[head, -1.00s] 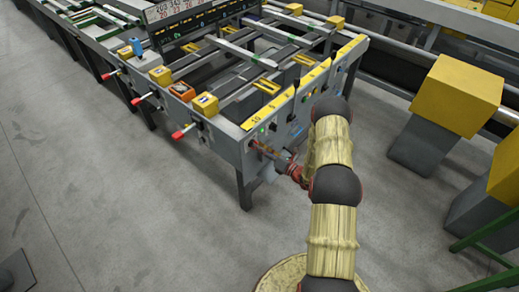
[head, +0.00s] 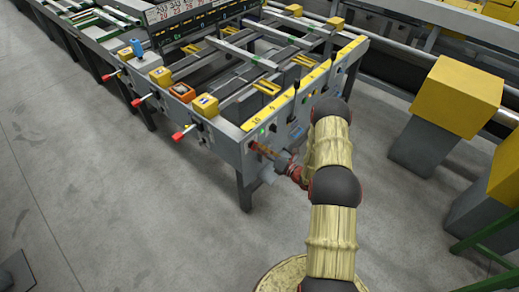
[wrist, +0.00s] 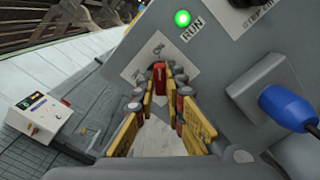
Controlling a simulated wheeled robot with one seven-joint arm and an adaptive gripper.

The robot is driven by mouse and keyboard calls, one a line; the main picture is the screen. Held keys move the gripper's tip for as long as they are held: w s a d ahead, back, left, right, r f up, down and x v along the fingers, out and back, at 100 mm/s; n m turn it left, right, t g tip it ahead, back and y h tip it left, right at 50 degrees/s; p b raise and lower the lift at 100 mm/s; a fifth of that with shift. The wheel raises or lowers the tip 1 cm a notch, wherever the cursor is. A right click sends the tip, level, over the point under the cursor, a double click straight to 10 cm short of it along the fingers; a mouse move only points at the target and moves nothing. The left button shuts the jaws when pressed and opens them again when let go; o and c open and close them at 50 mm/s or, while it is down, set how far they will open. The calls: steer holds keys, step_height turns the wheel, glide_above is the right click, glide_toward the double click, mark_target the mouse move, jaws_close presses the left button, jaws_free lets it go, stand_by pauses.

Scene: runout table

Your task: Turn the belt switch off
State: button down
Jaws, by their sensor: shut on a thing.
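The belt switch is a small red handle (wrist: 159,72) on a pale label plate (wrist: 137,72) in the wrist view. It stands between the fingertips of my gripper (wrist: 160,92), whose yellow fingers are shut on it. Small lettering is on the plate, but I cannot read surely which mark the handle points to. A green lamp (wrist: 182,18) beside the word RUN is lit. In the head view my gripper (head: 262,149) is at the near end panel (head: 280,130) of the runout table, and it hides the switch there.
A blue plug (wrist: 286,103) with a cable sticks out right of the switch. A black lever (head: 296,86) rises from the panel's top. Red-tipped handles (head: 178,135) stick out along the table's left side. Yellow-topped grey blocks (head: 458,95) stand at right.

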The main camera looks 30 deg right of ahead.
steer(key=shift+n, duration=0.3)
steer(key=shift+s+a+f+n+b, duration=0.15)
steer(key=shift+n+b, duration=1.1)
steer(key=shift+n, duration=3)
steer(key=shift+w+a+r+n+b, duration=0.15)
steer(key=shift+n+b, duration=1.1)
steer(key=shift+n, duration=3)
steer(key=shift+s+f+n, duration=0.1)
steer(key=shift+n, duration=0.2)
steer(key=c, duration=1.9)
jaws_free()
steer(key=shift+o, duration=0.3)
